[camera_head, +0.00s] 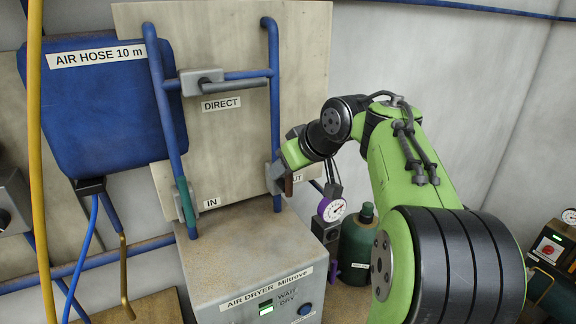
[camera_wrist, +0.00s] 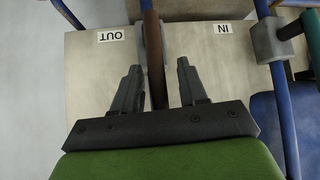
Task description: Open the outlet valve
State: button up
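The outlet valve (camera_head: 274,178) is a grey body on the right blue vertical pipe, by a partly hidden OUT label. Its brown handle (camera_head: 288,187) is partly hidden by my gripper (camera_head: 284,166) in the head view. In the wrist view, which is upside down, the brown handle (camera_wrist: 155,70) runs lengthwise between the two fingers of my gripper (camera_wrist: 158,66). The fingers are open, with a visible gap on both sides of the handle. The OUT label (camera_wrist: 110,35) is left of the handle. The handle appears roughly in line with its pipe.
The inlet valve (camera_head: 184,201) has a green handle along the left pipe. The DIRECT valve (camera_head: 202,82) sits on the crosspipe above. The air dryer (camera_head: 250,265) stands below, with a green light. A purple-rimmed gauge (camera_head: 332,209) and green bottle (camera_head: 360,240) are close on the right.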

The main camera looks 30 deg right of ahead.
jog(key=p+v, duration=0.6)
jog(key=v, duration=0.9)
jog(key=shift+s+r+p, duration=0.25)
jog(key=shift+r+p, duration=0.05)
jog(key=shift+p, duration=0.1)
jog(key=shift+d, duration=0.1)
